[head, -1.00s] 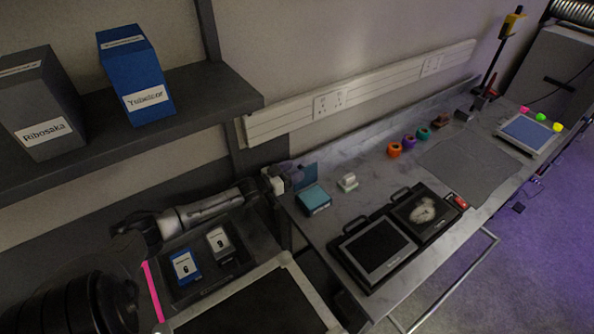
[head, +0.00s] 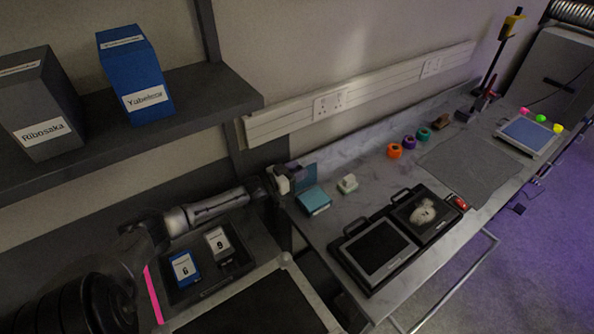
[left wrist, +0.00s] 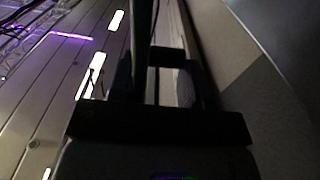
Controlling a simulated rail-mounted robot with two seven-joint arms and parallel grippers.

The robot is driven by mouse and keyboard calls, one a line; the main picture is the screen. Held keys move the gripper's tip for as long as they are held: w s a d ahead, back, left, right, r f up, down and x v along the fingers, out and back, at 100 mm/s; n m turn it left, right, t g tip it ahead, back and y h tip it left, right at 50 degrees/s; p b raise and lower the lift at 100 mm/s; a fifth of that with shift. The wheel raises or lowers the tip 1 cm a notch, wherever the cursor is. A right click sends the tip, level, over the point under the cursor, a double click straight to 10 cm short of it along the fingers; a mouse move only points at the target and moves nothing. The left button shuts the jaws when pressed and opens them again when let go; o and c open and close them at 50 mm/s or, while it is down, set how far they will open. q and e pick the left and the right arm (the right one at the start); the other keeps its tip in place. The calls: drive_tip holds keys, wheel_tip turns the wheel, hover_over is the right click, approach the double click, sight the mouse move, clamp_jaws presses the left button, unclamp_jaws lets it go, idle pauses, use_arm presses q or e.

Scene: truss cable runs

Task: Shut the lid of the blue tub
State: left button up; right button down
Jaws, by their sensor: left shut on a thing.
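The blue tub (head: 314,203) is a small teal-blue box on the near left end of the bench. Its lid (head: 306,177) stands up at the tub's back, so the tub is open. My left gripper (head: 293,178) is at the lid's left edge and shut on it, though the fingertips are small and dark. In the left wrist view, my gripper (left wrist: 160,85) shows dark fingers; what lies between them is too dark to tell. My right gripper is out of view.
A white-and-green item (head: 347,184) stands just right of the tub. Two black trays (head: 378,250) lie in front of it. Orange, purple and teal rings (head: 409,142) sit farther back, by a grey mat (head: 468,160). A wall shelf (head: 205,92) hangs above my left arm.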

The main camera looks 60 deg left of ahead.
use_arm(q)
drive_tip(key=c, duration=0.5)
drive_tip(key=shift+d, duration=0.1)
clamp_jaws()
drive_tip(key=shift+r, duration=0.1)
